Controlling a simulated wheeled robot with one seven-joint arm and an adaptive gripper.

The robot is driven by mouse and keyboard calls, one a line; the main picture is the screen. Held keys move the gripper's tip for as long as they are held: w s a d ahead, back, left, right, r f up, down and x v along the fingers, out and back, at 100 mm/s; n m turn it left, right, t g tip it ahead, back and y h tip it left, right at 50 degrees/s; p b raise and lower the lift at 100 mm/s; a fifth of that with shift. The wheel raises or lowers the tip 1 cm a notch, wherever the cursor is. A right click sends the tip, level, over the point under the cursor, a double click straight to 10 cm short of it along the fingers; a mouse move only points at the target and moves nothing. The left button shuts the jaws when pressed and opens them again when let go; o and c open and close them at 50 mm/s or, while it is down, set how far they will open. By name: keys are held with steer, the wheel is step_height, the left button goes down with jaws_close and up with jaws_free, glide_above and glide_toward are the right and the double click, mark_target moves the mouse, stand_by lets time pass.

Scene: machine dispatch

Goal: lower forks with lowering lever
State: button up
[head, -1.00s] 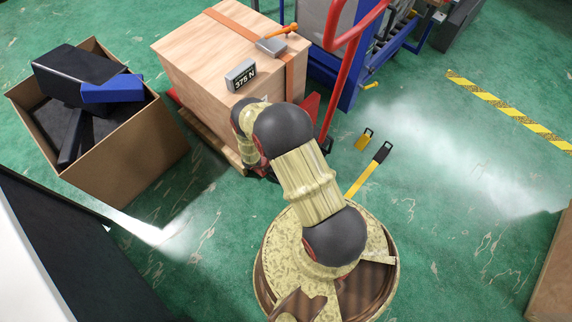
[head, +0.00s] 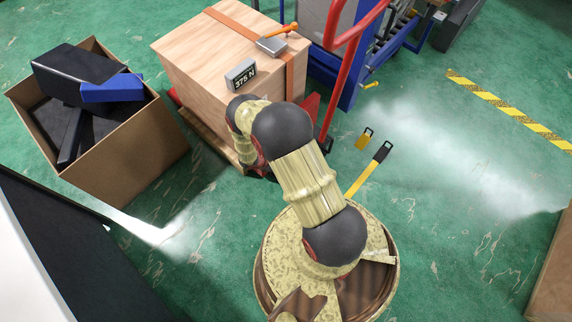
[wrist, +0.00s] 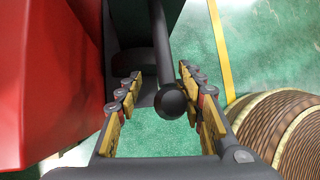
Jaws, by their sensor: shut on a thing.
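The lowering lever (wrist: 162,50) is a dark rod with a round black knob (wrist: 171,102) in the wrist view. My gripper (wrist: 165,100) has its yellow-padded fingers on either side of the lever and is shut on it, with the knob nearer the right finger. The red pallet truck body (wrist: 45,80) fills the left of the wrist view. In the head view the truck's red handle (head: 352,35) rises beside the wooden crate (head: 205,95), which stands on a pallet. My gripper, the lever and the forks are hidden in the head view.
A cardboard box (head: 125,165) with dark parts stands at the left. A blue frame (head: 350,85) stands behind the truck. Green floor is open at the right, with yellow-black tape (head: 510,108).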

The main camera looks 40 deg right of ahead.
steer(key=v, duration=1)
steer(key=shift+w, duration=0.25)
steer(key=shift+s+f, duration=0.1)
steer(key=shift+s, duration=0.05)
